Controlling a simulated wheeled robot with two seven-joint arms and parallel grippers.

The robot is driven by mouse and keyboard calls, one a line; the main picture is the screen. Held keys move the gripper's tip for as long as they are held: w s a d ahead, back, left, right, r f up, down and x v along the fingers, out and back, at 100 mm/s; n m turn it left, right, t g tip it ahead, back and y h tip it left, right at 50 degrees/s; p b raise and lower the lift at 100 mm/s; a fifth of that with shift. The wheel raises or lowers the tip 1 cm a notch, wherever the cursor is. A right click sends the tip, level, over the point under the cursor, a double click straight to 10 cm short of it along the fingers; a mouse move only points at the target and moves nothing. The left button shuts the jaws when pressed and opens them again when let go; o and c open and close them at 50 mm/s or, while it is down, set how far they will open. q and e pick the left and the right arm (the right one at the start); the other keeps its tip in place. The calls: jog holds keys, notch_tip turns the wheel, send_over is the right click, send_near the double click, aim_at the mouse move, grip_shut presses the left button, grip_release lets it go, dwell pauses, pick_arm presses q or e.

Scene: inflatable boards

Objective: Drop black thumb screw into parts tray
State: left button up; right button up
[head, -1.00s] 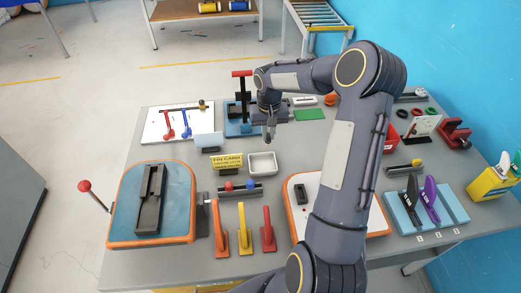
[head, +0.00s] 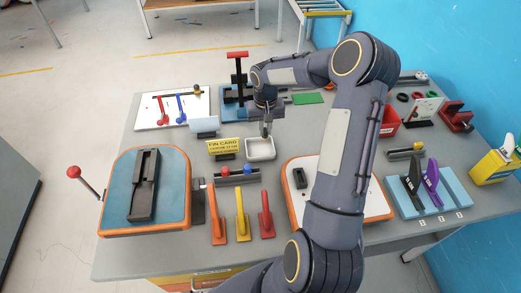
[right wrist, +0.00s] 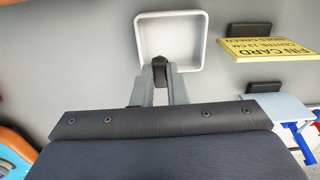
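The parts tray is a small white square dish (head: 261,155) near the middle of the table, behind the lever row. In the right wrist view its rim (right wrist: 203,40) shows at the top, and the inside looks empty. My right gripper (head: 266,133) hangs over the tray's back edge. In the right wrist view its fingers are closed on the black thumb screw (right wrist: 160,70), which sits at the fingertips and overlaps the near rim of the tray. The screw is too small to make out in the head view. My left gripper is not in view.
A yellow fin card sign (head: 226,146) stands just left of the tray. Red and blue knobs (head: 238,174) and several upright levers (head: 240,214) are in front. A blue board with a black slot (head: 146,184) lies left. Grey table behind the tray is fairly clear.

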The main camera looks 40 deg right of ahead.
jog(key=o, duration=0.5)
jog(key=shift+o, duration=0.2)
jog(key=shift+r, duration=0.5)
notch_tip(320, 180, up, 7)
jog(key=shift+f+b, duration=0.1)
jog(key=shift+b, duration=0.65)
jog(key=shift+s, duration=0.1)
